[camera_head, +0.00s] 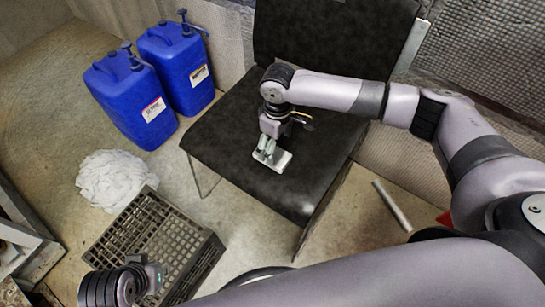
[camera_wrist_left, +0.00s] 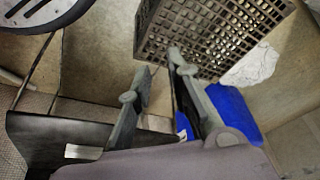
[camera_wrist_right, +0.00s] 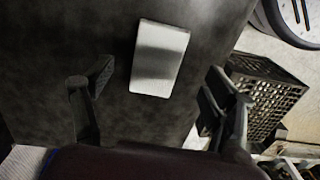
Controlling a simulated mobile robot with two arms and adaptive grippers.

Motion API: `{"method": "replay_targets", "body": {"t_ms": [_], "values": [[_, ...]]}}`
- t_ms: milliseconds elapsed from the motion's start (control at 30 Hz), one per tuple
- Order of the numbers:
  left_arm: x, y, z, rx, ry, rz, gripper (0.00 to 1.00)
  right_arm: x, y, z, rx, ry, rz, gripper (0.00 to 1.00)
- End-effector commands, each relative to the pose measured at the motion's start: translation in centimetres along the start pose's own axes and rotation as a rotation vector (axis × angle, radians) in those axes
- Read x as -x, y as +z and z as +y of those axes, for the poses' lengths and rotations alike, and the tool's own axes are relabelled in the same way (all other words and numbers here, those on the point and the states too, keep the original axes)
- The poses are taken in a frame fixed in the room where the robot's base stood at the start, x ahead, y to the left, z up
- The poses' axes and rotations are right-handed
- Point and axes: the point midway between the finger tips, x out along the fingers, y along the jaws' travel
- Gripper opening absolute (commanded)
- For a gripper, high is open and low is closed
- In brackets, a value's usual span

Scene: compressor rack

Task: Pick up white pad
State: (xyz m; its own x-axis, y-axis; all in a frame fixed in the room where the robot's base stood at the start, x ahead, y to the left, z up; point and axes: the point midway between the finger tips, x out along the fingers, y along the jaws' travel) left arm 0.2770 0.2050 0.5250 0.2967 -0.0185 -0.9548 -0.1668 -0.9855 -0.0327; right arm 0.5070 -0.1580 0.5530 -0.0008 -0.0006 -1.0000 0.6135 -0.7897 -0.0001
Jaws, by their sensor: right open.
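The white pad (camera_head: 279,160) lies flat on the black chair seat, near its middle in the head view. In the right wrist view the pad (camera_wrist_right: 160,58) shows whole as a pale rectangle with a shaded band. My right gripper (camera_head: 268,151) is over the pad and hides part of it in the head view. In the right wrist view the open fingers (camera_wrist_right: 160,80) stand to either side of the pad, with nothing between them. My left gripper (camera_wrist_left: 159,66) is open and empty, near the crate. A pale piece (camera_wrist_left: 84,152) on a black surface in the left wrist view may be the pad.
The black chair (camera_head: 221,142) has a backrest behind the seat. A dark grid crate (camera_head: 205,262) stands on the floor at the front left. Two blue canisters (camera_head: 131,105) stand left of the chair. A crumpled white cloth (camera_head: 113,180) lies on the floor.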

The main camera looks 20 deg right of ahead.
Motion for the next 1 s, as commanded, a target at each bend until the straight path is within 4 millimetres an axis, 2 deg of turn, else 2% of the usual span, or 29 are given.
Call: {"method": "replay_targets", "body": {"t_ms": [133,267,367,600,867,1000], "values": [[1.0,0.0,-0.1,0.000,-0.001,0.005,0.18,-0.9,0.0,0.0,0.001,0.000,0.001,0.78],[1.1,0.1,-0.1,0.001,-0.001,0.007,0.18,-1.5,0.0,0.0,0.000,0.000,-0.001,0.78],[1.2,0.2,-0.1,0.001,-0.002,0.009,0.18,-2.7,0.1,0.1,0.000,0.000,0.000,0.78],[0.0,0.7,0.0,0.001,-0.002,0.008,0.18,-6.0,0.2,0.1,0.000,0.000,0.001,0.78],[0.1,0.6,0.0,0.001,-0.002,0.009,0.18,-6.1,0.2,0.1,0.001,0.000,0.001,0.78],[0.1,0.6,0.0,0.001,-0.002,0.009,0.18,-6.1,0.2,0.1,0.000,0.000,0.001,0.68]]}}
